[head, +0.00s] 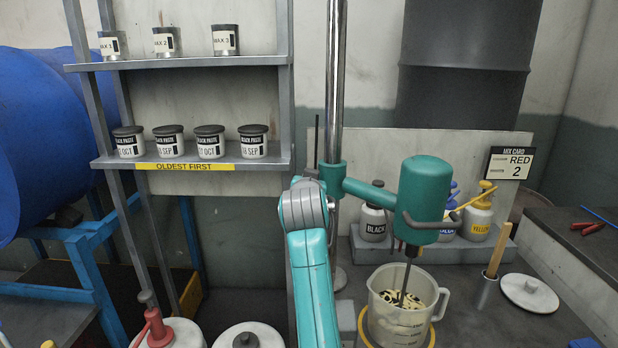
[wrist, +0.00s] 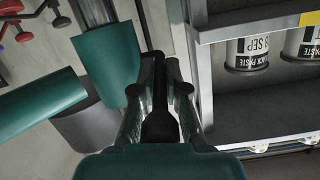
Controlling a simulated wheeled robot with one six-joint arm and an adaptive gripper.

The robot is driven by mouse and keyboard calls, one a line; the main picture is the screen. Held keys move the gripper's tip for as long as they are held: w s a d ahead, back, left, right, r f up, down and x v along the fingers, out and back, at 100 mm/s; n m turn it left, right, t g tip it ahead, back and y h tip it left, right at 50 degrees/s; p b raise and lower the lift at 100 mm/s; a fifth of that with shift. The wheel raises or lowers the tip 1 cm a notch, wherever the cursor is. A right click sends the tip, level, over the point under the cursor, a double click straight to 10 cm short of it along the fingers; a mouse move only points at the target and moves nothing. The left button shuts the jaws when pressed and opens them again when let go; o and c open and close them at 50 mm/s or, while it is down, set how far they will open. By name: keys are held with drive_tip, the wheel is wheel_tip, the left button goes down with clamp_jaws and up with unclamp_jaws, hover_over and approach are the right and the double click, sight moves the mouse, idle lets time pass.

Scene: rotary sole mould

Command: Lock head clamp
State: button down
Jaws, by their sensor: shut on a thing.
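The teal mixer head (head: 422,200) hangs from a teal side arm (head: 368,192). A teal clamp collar (head: 331,178) joins that arm to the upright steel post (head: 335,80). In the wrist view the collar (wrist: 106,55) and side arm (wrist: 42,108) are at left. My gripper (wrist: 160,95) is shut on a dark clamp lever (wrist: 160,122), held between both fingers beside the collar. Where the lever meets the collar is not clear. In the head view my wrist and teal arm link hide the fingers.
A jug (head: 402,305) stands under the mixer head with its shaft inside. A shelf (head: 225,163) with several paste jars stands left of the post, and its edge is close at right in the wrist view (wrist: 255,28). Colour bottles (head: 372,222) stand behind the head.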

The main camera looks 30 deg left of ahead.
drive_tip(key=shift+s+f+t+y, duration=0.1)
drive_tip(key=shift+f+t+y, duration=0.65)
drive_tip(key=shift+t, duration=0.35)
drive_tip(key=c, duration=1.2)
unclamp_jaws()
drive_tip(key=shift+s+d, duration=0.1)
drive_tip(key=v, duration=1.1)
drive_tip(key=shift+s+d, duration=0.2)
drive_tip(key=shift+s, duration=0.15)
drive_tip(key=shift+f, duration=0.1)
